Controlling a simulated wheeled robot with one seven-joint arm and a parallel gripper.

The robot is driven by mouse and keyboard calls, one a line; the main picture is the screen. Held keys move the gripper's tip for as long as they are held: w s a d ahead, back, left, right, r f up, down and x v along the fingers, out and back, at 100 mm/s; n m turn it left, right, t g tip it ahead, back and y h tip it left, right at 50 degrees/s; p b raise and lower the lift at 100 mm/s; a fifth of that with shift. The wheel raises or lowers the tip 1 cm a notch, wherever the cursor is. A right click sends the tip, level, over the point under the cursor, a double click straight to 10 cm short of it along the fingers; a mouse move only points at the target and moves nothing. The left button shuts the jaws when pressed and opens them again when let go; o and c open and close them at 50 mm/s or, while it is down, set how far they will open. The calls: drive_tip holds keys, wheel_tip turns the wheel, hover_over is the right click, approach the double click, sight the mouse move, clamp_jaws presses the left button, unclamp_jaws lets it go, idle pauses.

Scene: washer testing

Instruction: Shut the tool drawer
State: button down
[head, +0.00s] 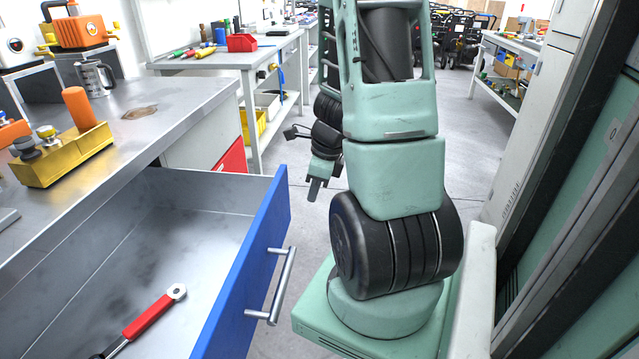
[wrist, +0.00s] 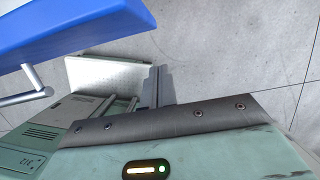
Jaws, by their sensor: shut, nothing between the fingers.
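The tool drawer (head: 150,215) stands open below the workbench in the head view, with a blue front (head: 250,265) and a metal bar handle (head: 281,287). A red-handled wrench (head: 143,319) lies inside it. My gripper (head: 314,190) is beyond the drawer's far front corner, above the floor, apart from the drawer and handle. It is shut and empty. In the wrist view, the blue drawer front (wrist: 70,25) and part of the handle (wrist: 30,97) show at the upper left. My gripper's fingers (wrist: 155,85) show at the middle, over the grey floor.
Another bench (head: 262,58) stands behind. Tall cabinets (head: 545,110) line the right side. Grey floor (head: 310,235) is clear between the drawer and my arm.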

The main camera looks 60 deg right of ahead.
drive_tip(key=shift+w+a+r+p, duration=0.1)
drive_tip(key=shift+w+a, duration=0.1)
drive_tip(key=shift+w, duration=0.4)
drive_tip(key=shift+w+a+r+p, duration=0.1)
drive_tip(key=shift+w+a, duration=0.15)
drive_tip(key=shift+w, duration=0.4)
drive_tip(key=shift+w+a+p, duration=0.1)
drive_tip(key=shift+w+a, duration=0.1)
drive_tip(key=shift+w, duration=0.4)
